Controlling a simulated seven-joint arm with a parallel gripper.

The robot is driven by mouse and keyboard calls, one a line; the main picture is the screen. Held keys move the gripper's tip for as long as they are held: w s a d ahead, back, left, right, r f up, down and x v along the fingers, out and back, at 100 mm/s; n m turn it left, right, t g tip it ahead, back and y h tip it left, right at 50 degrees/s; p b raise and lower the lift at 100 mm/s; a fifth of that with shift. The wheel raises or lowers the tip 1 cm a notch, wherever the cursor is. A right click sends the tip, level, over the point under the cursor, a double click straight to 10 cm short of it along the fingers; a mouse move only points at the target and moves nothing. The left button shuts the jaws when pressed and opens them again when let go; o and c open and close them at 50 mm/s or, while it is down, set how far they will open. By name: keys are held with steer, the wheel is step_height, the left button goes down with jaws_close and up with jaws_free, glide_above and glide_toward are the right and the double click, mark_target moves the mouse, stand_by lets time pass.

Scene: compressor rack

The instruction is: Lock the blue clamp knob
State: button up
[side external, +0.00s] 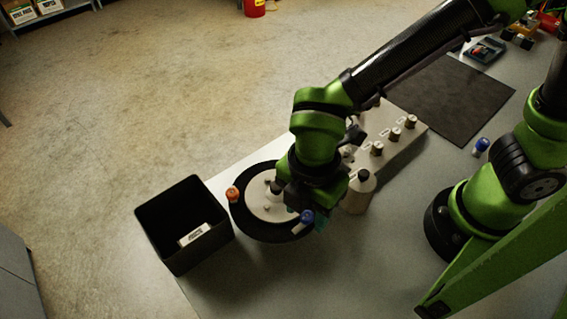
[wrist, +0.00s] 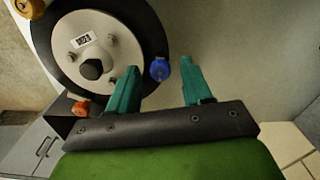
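The blue clamp knob (wrist: 160,68) sits at the edge of the round black base (wrist: 146,38) with the pale disc (wrist: 110,37) in the wrist view. It also shows in the side view (side external: 306,217), beside my gripper (side external: 317,223). In the wrist view my gripper (wrist: 159,77) is open, with its two teal fingers apart. The blue knob appears between the fingertips, nearer the left finger; I cannot tell whether either finger touches it. An orange knob (side external: 233,194) is at the base's left in the side view.
An open black bin (side external: 182,246) stands left of the base. A metal canister (side external: 359,193) and a block with several small knobs (side external: 405,140) are close to my arm. Another blue-topped piece (side external: 482,146) lies farther right, near a dark mat (side external: 455,100). The front table is clear.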

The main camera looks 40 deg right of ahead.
jaws_close()
steer(key=m, duration=0.4)
steer(key=shift+m, duration=0.4)
steer(key=m, duration=0.4)
steer(key=shift+m, duration=0.3)
steer(key=m, duration=0.4)
steer(key=shift+m, duration=2.2)
